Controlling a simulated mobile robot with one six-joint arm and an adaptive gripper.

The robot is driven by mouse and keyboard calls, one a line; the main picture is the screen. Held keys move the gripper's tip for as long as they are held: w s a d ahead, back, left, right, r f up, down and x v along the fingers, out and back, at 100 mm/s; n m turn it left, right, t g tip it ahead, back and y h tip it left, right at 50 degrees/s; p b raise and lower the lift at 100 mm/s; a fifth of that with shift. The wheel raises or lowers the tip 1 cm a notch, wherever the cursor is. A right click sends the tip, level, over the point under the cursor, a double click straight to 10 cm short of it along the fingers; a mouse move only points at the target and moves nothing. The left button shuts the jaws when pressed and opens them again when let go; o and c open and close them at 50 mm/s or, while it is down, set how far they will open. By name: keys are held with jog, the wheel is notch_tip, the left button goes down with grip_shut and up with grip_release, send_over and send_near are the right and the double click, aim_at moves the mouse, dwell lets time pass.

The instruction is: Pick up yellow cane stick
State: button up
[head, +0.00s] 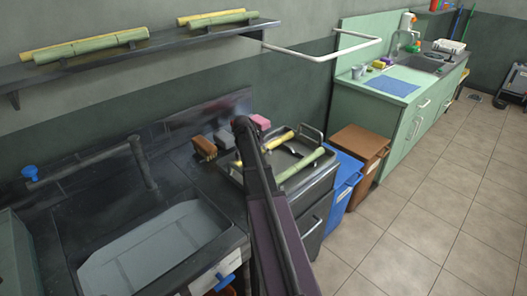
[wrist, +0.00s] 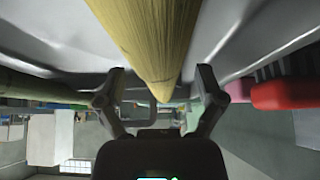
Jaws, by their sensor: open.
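A yellow cane stick (head: 268,141) lies in a metal tray (head: 235,176) on the dark counter, partly hidden by my arm in the head view. In the wrist view the yellow cane stick (wrist: 150,35) fills the top middle and narrows away between the two fingers. My gripper (wrist: 161,74) is open, with one finger on each side of the stick and gaps visible on both sides. I see no finger touching it. A green cane stick (head: 300,165) lies in the same tray, and green also shows at the left of the wrist view (wrist: 40,112).
A brown brush (head: 203,148), a grey block (head: 225,137) and a pink sponge (head: 261,122) stand behind the tray. A sink (head: 160,250) is at left. A wall shelf (head: 130,52) holds more yellow and green canes. Blue (head: 345,180) and brown (head: 360,150) bins stand at right.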

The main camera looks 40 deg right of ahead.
jog(key=shift+c, duration=0.2)
grip_shut()
jog(key=shift+r, duration=0.15)
notch_tip(320, 180, up, 10)
jog(key=p, duration=1)
